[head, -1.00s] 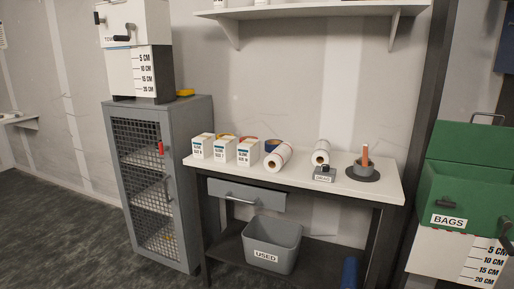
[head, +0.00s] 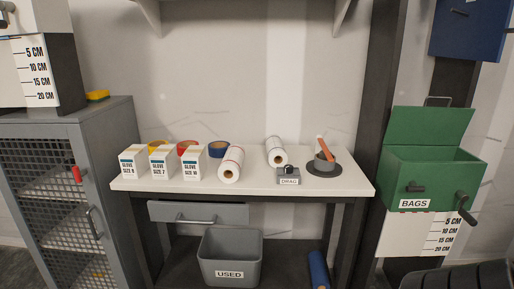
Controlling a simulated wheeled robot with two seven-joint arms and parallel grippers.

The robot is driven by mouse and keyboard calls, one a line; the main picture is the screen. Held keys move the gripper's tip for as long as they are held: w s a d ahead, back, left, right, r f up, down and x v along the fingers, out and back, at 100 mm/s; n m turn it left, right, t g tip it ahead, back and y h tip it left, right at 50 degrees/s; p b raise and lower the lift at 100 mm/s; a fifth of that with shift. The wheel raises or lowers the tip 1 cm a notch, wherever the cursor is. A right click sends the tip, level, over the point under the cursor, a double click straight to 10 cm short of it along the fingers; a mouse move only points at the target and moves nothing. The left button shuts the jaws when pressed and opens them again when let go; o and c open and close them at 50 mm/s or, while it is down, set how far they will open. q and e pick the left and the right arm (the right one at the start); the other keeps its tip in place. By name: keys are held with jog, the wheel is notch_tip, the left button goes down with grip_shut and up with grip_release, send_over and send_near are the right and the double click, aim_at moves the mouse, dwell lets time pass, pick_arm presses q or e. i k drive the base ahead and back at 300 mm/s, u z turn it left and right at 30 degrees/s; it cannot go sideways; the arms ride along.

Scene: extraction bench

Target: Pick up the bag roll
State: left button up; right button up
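Two white rolls lie on the white bench top (head: 330,183). The nearer roll (head: 231,163) has red edging and its brown core faces me. The farther roll (head: 275,150) is plain white with a dark core, just behind the grey DRAG block. The frames do not show which one is the bag roll. A green box labelled BAGS (head: 432,178) with its lid raised stands to the right of the bench. Neither of my grippers is in view.
Glove boxes (head: 163,162) and tape rolls (head: 218,149) stand left of the rolls. The DRAG block (head: 289,176) and a grey pot (head: 324,162) are to the right. A USED bin (head: 230,258) sits below. The bench's front strip is clear.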

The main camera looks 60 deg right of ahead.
aim_at(277, 156)
jog(key=z, duration=0.55)
jog(key=i, duration=0.85)
jog(key=z, duration=0.75)
